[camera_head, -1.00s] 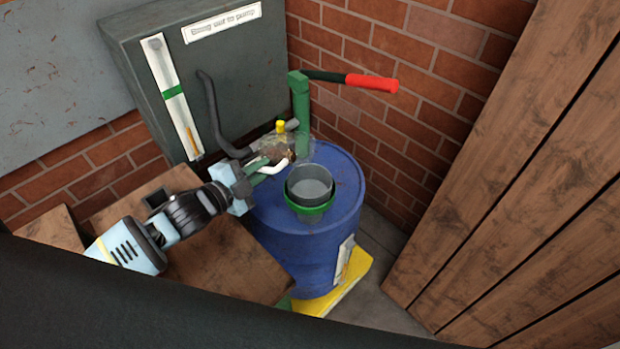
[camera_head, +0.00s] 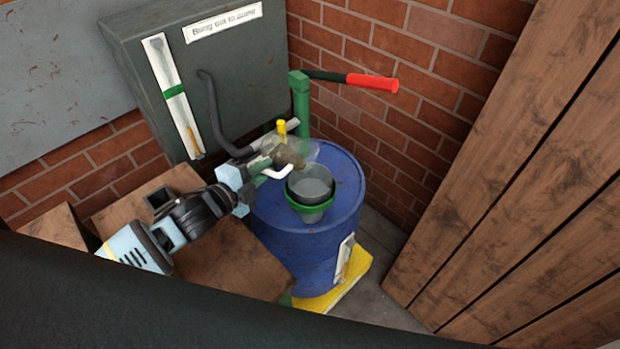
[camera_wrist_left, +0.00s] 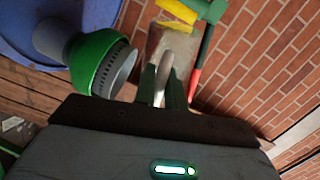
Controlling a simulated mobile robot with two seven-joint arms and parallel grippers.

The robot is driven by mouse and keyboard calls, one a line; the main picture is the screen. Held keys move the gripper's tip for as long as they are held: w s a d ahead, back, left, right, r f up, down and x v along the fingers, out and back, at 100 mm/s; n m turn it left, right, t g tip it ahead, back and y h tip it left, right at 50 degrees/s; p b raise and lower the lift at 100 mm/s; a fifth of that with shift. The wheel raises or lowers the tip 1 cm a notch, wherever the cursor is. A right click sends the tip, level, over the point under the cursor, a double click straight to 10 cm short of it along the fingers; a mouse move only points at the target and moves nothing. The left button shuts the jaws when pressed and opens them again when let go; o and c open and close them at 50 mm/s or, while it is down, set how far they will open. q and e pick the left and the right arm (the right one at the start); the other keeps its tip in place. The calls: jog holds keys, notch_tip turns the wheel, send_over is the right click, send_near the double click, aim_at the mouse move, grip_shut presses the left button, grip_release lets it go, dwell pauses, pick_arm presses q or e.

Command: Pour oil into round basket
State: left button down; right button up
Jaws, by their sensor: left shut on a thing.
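The round basket (camera_head: 311,183), a grey cup with a green ring, sits on top of the blue drum (camera_head: 290,225). It also shows at upper left in the left wrist view (camera_wrist_left: 113,68). My left gripper (camera_head: 262,176) is shut on the white handle of a clear jug with brownish contents (camera_head: 290,155), which I take for the oil. The jug is just behind and left of the basket's rim. It looks tilted, but the exact angle is unclear. It also shows between the fingers in the left wrist view (camera_wrist_left: 172,45). I cannot see any oil flowing. My right gripper is not in view.
A green pump post (camera_head: 301,100) with a red-tipped lever (camera_head: 372,82) rises behind the drum. A dark box (camera_head: 245,75) stands behind left. A brick wall (camera_head: 440,90) and wooden planks (camera_head: 520,180) close the right. A yellow base (camera_head: 345,290) lies under the drum.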

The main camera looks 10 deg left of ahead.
pick_arm(q)
jog(key=shift+r, duration=0.5)
jog(key=shift+d+f+m, duration=0.15)
jog(key=shift+m, duration=0.15)
jog(key=shift+r+p, duration=0.45)
jog(key=shift+p, duration=0.05)
jog(key=shift+s+d+f+m, duration=0.1)
jog(key=shift+f+m, duration=0.15)
jog(key=shift+m, duration=0.05)
jog(key=shift+r, duration=0.15)
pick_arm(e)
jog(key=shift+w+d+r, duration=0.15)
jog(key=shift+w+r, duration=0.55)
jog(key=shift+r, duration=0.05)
